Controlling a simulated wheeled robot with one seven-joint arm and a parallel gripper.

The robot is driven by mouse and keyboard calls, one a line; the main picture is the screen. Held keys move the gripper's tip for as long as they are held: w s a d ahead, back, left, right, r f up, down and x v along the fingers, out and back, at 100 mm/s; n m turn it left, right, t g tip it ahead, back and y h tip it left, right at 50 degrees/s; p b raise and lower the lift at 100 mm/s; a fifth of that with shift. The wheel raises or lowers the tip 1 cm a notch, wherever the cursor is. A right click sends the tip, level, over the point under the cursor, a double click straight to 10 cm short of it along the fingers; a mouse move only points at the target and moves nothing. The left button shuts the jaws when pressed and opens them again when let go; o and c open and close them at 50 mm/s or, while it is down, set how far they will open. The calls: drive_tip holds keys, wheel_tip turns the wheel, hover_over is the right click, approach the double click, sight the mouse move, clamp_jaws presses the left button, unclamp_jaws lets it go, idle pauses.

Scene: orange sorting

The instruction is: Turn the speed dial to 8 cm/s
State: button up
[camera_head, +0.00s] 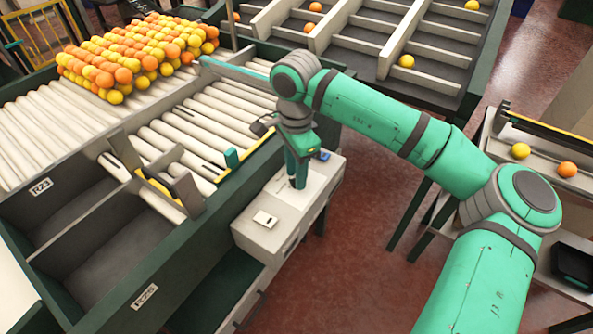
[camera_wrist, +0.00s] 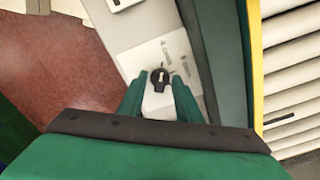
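The speed dial is a small black knob (camera_wrist: 160,77) with a white pointer mark, on a pale label plate of a grey control box (camera_head: 270,238). In the wrist view the pointer runs roughly up and down the picture. The plate's markings are too small to read. My green gripper (camera_wrist: 160,80) has one finger on each side of the knob, with a narrow gap visible on both sides. It is open and holds nothing. In the head view my gripper (camera_head: 298,180) points down at the box top and hides the dial.
A white switch plate (camera_head: 264,219) sits on the box's near end. A blue item (camera_head: 323,155) is by its far end. The roller conveyor (camera_head: 190,130), with a pile of oranges (camera_head: 140,60), runs along the left. Red floor (camera_head: 370,220) lies open to the right.

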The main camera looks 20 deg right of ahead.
clamp_jaws()
drive_tip(key=shift+w, duration=0.1)
